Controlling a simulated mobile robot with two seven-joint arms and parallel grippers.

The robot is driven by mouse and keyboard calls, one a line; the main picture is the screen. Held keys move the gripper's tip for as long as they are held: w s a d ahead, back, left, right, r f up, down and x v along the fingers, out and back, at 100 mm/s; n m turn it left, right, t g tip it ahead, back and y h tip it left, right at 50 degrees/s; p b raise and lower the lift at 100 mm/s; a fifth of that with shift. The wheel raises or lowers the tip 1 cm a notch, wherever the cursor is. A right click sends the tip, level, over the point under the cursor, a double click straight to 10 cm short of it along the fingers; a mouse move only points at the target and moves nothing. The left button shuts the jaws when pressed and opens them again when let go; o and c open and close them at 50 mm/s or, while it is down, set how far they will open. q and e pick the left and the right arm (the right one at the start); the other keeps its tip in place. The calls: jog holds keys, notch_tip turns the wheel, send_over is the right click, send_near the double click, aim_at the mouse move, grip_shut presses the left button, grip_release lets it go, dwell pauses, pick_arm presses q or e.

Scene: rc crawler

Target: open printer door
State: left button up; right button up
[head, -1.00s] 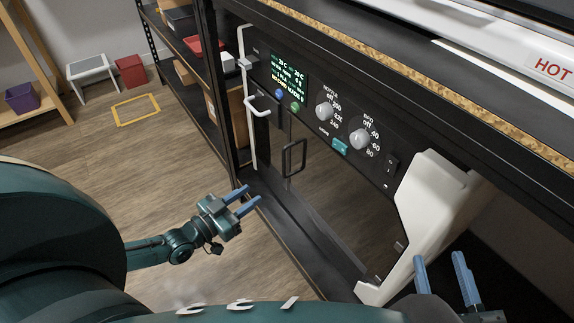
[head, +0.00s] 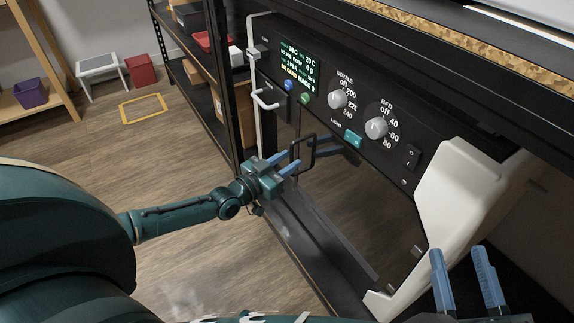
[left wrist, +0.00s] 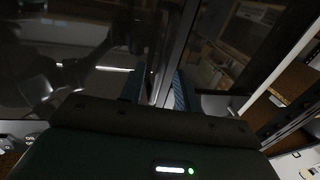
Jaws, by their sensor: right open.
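The printer door (head: 350,205) is a dark, glossy panel in the lower front of the printer, and it looks shut. Its black loop handle (head: 311,150) sticks out near the door's left edge. My left gripper (head: 292,160) is at the handle, its two blue fingers apart and their tips beside the handle's left part. I cannot tell whether they touch it. In the left wrist view the fingers (left wrist: 158,88) point at the dark glass, and the handle is hard to make out. My right gripper (head: 458,250) is open and empty at the lower right.
Above the door is a control panel with a screen (head: 297,67), knobs (head: 376,128) and buttons. A white bent rod (head: 268,103) stands left of it. A white housing (head: 455,205) is at the right.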

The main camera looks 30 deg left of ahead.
pick_arm(q)
jog(key=shift+w+d, duration=0.1)
jog(key=shift+w, duration=0.1)
grip_shut()
dwell(0.3)
